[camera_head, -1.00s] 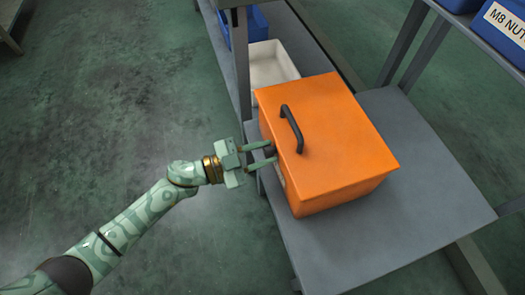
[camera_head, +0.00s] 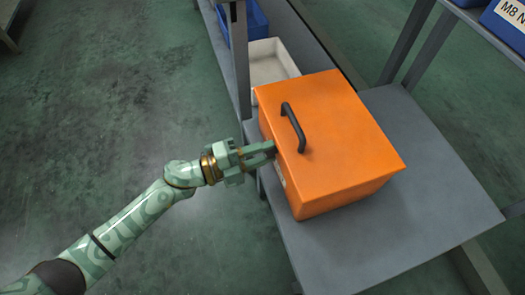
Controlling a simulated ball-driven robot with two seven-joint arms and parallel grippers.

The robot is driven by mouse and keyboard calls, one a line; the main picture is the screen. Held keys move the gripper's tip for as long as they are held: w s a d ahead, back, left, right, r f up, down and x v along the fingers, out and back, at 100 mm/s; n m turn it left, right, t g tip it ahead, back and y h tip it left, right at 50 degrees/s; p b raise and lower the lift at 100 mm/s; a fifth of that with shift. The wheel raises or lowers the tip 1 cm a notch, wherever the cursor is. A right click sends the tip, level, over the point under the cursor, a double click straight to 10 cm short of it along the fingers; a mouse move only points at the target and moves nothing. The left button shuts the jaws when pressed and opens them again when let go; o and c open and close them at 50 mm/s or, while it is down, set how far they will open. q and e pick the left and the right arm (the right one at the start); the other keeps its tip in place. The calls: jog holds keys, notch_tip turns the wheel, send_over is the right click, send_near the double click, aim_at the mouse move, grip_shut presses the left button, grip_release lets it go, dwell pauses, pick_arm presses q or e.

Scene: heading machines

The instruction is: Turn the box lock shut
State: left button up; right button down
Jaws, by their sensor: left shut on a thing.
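The orange box (camera_head: 335,135) stands on a grey shelf, with its lid down and a black handle (camera_head: 293,127) on top. My left gripper (camera_head: 274,150) is at the box's left side face, below the handle. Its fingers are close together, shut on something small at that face. This is probably the box lock, but the fingers and the lid's edge hide it, so I cannot tell which way it is turned. A pale label (camera_head: 280,174) shows partly on the same face. My right gripper is not in view.
The grey shelf (camera_head: 430,190) has bare room to the right of and in front of the box. A white bin (camera_head: 270,62) and a blue bin (camera_head: 255,22) stand behind it. A grey upright post (camera_head: 240,60) rises close behind my left gripper.

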pick_arm(q)
jog(key=shift+f+m+b, duration=0.1)
jog(key=shift+m+b, duration=0.5)
jog(key=shift+m, duration=1.7)
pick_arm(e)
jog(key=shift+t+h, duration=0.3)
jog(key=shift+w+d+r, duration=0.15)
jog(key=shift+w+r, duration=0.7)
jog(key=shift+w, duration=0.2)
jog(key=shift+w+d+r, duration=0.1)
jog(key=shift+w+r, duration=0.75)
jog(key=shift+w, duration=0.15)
pick_arm(q)
jog(key=o, duration=1)
jog(key=shift+c, duration=0.2)
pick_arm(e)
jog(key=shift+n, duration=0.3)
pick_arm(q)
jog(key=p+v, duration=0.3)
jog(key=v, duration=1.3)
jog(key=shift+a, duration=0.3)
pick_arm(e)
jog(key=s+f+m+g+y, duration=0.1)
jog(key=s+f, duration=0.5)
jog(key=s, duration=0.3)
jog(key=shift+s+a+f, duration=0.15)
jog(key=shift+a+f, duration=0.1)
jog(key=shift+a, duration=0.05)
pick_arm(q)
jog(key=shift+w, duration=0.1)
